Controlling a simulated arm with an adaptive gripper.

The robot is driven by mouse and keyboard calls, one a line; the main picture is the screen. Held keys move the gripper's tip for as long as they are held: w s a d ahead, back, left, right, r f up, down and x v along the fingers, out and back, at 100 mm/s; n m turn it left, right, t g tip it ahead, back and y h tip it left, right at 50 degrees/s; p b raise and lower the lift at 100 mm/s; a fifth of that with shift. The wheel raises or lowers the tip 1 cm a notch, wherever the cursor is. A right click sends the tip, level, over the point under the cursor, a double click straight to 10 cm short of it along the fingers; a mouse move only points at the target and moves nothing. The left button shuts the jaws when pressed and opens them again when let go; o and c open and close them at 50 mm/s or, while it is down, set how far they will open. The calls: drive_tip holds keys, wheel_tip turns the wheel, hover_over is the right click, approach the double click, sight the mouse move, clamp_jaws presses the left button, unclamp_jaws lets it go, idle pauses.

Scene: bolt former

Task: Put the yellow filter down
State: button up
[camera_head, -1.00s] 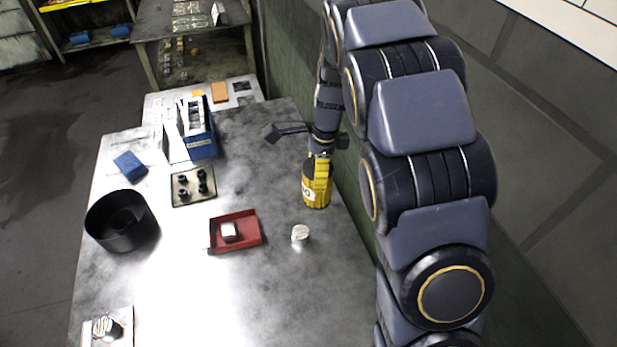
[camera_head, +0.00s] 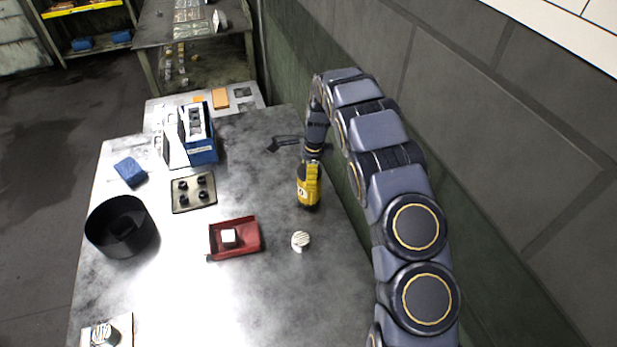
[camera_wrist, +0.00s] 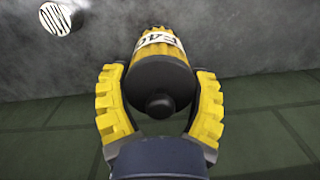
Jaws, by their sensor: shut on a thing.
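The yellow filter (camera_head: 309,187) is a yellow cylinder with a white label band. It is upright near the right edge of the metal table. In the wrist view the filter (camera_wrist: 160,62) shows its dark top with a round knob, and dark lettering on the white band. My gripper (camera_wrist: 160,95) has yellow ribbed fingers on both sides of the filter, closed around its dark top part. My gripper also shows above the filter in the head view (camera_head: 312,165). Whether the filter's base touches the table cannot be told.
On the table are a striped round piece (camera_head: 300,241), a red tray (camera_head: 261,236) with a pale block, a plate with black knobs (camera_head: 194,192), a black bowl (camera_head: 92,232), a blue block (camera_head: 130,172) and a blue holder (camera_head: 205,155). A wall stands close on the right.

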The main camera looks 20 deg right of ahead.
drive_tip(key=shift+f, duration=0.65)
drive_tip(key=shift+f, duration=0.1)
drive_tip(key=o, duration=1.1)
drive_tip(key=shift+o, duration=0.2)
